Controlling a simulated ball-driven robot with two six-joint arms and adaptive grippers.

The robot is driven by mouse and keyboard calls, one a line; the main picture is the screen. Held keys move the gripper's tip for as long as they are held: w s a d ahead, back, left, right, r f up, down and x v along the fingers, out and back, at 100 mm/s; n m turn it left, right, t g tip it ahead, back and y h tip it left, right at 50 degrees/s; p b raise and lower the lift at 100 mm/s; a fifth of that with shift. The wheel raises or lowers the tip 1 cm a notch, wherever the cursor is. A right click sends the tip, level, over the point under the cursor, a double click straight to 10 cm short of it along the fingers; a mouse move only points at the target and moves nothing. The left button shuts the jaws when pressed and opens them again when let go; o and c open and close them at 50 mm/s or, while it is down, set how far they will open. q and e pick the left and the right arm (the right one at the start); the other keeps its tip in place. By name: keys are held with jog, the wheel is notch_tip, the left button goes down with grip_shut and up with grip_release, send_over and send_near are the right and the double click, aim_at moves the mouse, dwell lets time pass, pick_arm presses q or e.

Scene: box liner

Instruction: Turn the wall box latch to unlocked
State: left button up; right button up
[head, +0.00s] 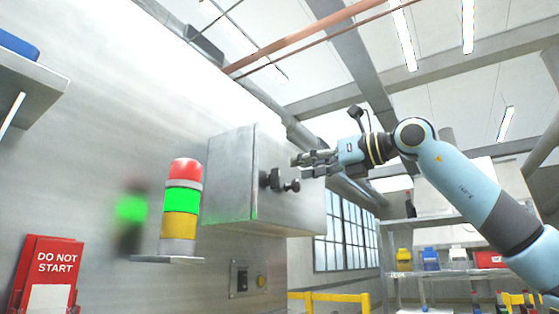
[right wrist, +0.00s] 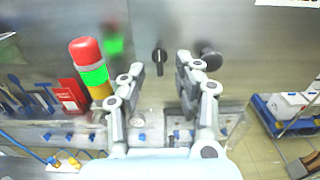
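The wall box (head: 232,178) is a grey metal cabinet fixed to the wall at the centre of the head view. Its dark latch (head: 278,181) sticks out of the front face, with a round knob at its end. In the right wrist view a dark latch part (right wrist: 159,58) shows between the fingertips and a round knob (right wrist: 210,58) beyond the right finger. My right gripper (head: 300,166) is open and empty, just in front of the box face by the latch; both fingers also show apart in the right wrist view (right wrist: 161,70). Contact cannot be told. My left gripper is out of view.
A signal tower (head: 181,200) with its green section lit stands on a small shelf left of the box. A red "DO NOT START" sign (head: 50,270) is at lower left. A switch panel (head: 247,278) is below the box. Yellow rails (head: 330,298) stand behind.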

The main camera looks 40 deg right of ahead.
aim_at(279, 171)
jog(key=p+x, duration=0.3)
jog(key=x, duration=0.2)
jog(key=shift+w+a+r, duration=0.1)
jog(key=shift+w+a, duration=0.05)
jog(key=shift+w, duration=0.2)
jog(key=shift+w+a, duration=0.25)
jog(key=shift+w, duration=0.25)
grip_shut()
